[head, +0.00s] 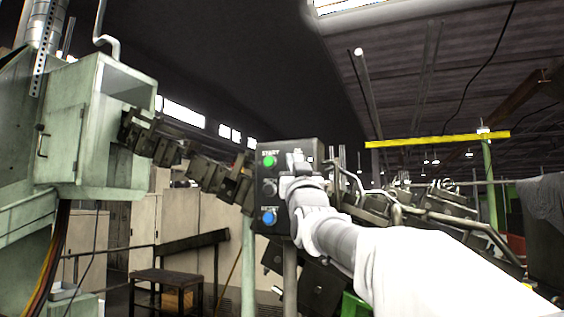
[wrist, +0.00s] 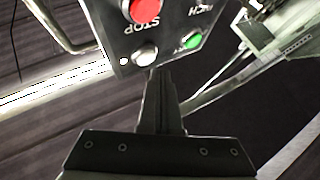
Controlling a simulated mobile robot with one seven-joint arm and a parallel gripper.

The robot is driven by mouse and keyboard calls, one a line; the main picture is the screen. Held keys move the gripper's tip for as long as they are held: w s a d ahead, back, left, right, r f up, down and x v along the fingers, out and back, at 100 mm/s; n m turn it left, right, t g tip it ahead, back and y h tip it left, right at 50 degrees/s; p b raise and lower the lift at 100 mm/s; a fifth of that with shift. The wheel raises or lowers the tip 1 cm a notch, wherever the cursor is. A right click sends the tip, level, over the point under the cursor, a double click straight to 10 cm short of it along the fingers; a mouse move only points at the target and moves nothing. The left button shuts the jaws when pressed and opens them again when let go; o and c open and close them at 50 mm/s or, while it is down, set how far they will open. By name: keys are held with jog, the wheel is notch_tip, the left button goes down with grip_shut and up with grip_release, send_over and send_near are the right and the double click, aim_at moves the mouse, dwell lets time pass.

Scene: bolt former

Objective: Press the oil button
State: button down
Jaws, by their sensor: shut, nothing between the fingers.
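A dark control panel (head: 279,148) stands on a post in the middle of the head view. My gripper (head: 297,166) is in front of its right side and hides part of it. In the wrist view the panel appears upside down, with a pale grey button (wrist: 145,55), a red button marked STOP (wrist: 142,9) and a green button (wrist: 192,41). My shut, empty fingers (wrist: 160,76) point at the panel edge by the pale button. I cannot tell whether they touch it. No oil label is readable.
The head view shows the green START button (head: 269,161), a dark grey button (head: 269,187) and a blue button (head: 268,217) on the panel's left side. A pale green machine (head: 100,130) stands left. Bent pipes (head: 440,217) run right of the panel.

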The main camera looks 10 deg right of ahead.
jog(key=s+a+b, duration=0.1)
jog(key=s, duration=0.1)
jog(key=s+a+b, duration=0.1)
jog(key=s, duration=0.1)
jog(key=shift+a, duration=0.4)
jog(key=shift+f, duration=0.1)
dwell(0.5)
jog(key=s+f+g+y, duration=0.1)
jog(key=s+f+g, duration=0.2)
jog(key=f, duration=0.5)
jog(key=s+a+f+n+g, duration=0.1)
jog(key=s+f+g, duration=0.25)
jog(key=f, duration=0.55)
jog(key=s+f+g+y, duration=0.1)
jog(key=s+f+g, duration=0.15)
jog(key=f, duration=0.55)
jog(key=s+d+f+g, duration=0.1)
jog(key=s+f+g, duration=0.9)
jog(key=s+f, duration=1.2)
notch_tip(320, 180, down, 4)
jog(key=shift+s+d+f+m+g+h, duration=0.1)
jog(key=shift+s+d+m+g+h, duration=0.1)
jog(key=shift+d+m+g+h, duration=0.15)
